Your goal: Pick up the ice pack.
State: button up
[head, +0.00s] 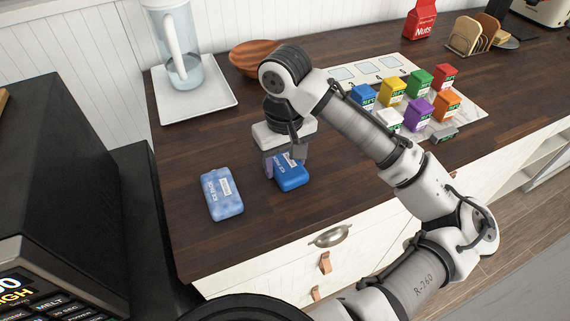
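A water pitcher (177,45) stands on a white tray (206,104) behind. A wooden bowl (253,57) sits behind my arm. Several small coloured boxes (419,112) stand on a white mat at the right. The counter's front edge is close, above a drawer handle (330,236).

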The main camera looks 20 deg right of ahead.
jog(key=c, duration=0.5)
jog(key=shift+r, duration=0.15)
jog(key=shift+c, duration=0.2)
